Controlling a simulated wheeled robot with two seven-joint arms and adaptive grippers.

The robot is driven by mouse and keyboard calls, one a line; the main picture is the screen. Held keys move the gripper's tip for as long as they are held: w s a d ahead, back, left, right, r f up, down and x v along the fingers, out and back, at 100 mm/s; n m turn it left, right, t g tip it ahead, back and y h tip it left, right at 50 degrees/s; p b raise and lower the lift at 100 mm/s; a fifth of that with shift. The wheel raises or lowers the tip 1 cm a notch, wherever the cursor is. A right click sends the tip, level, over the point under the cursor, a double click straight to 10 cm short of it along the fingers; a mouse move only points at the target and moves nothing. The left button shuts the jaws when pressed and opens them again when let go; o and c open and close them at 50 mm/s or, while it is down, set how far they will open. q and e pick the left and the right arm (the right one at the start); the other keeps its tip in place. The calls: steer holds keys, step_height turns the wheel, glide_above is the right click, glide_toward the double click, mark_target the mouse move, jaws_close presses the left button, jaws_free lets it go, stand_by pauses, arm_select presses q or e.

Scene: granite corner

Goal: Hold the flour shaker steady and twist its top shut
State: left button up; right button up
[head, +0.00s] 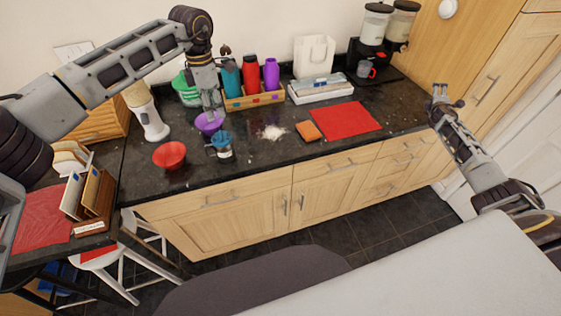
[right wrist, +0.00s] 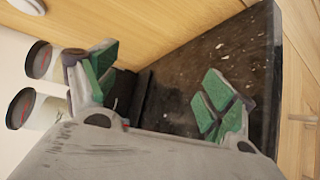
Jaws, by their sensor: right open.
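A small blue-topped shaker (head: 221,146) with a handle-like part stands upright near the front of the dark counter; it looks like the flour shaker. How its top sits is too small to tell. My left gripper (head: 212,114) points down just behind and above it, over a purple bowl (head: 208,124). I cannot make out whether its fingers are apart. My right gripper (head: 441,94) is raised at the right, far from the shaker. In the right wrist view its green-padded fingers (right wrist: 160,88) are wide apart with nothing between them.
A red bowl (head: 169,156) stands left of the shaker. White powder (head: 271,132), an orange sponge (head: 308,131) and a red mat (head: 346,121) lie to the right. A wooden caddy (head: 256,101) with bottles stands behind. The counter (head: 255,165) in front is clear.

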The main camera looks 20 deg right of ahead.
steer(key=w+a+r+n+t+y, duration=0.2)
steer(key=w+a+n+y, duration=0.15)
steer(key=a+n, duration=0.6)
steer(key=w+a+r+n+t+y, duration=0.2)
steer(key=w+a+n+y, duration=0.15)
steer(key=a, duration=1.05)
steer(key=w+a+r+n+t+y, duration=0.2)
steer(key=w+a+n+t+y, duration=0.15)
steer(key=a+n, duration=0.55)
steer(key=s+a+n+g+y, duration=0.1)
steer(key=s+a+n+y, duration=0.35)
steer(key=a, duration=0.85)
steer(key=s+a+n+g+y, duration=0.1)
steer(key=s+a+n+y, duration=0.3)
steer(key=a, duration=0.8)
steer(key=s+a+n+g+y, duration=0.25)
steer(key=a+n, duration=0.25)
steer(key=a, duration=0.8)
steer(key=m+y, duration=0.1)
steer(key=m, duration=0.2)
glide_toward(224, 147)
step_height(224, 147, down, 3)
steer(key=d, duration=0.2)
steer(key=shift+w+d+f+g, duration=0.1)
steer(key=shift+w+d+g, duration=0.1)
steer(key=shift+w+g, duration=0.1)
steer(key=shift+w+a, duration=0.1)
steer(key=shift+w, duration=0.05)
steer(key=shift+x, duration=6.7)
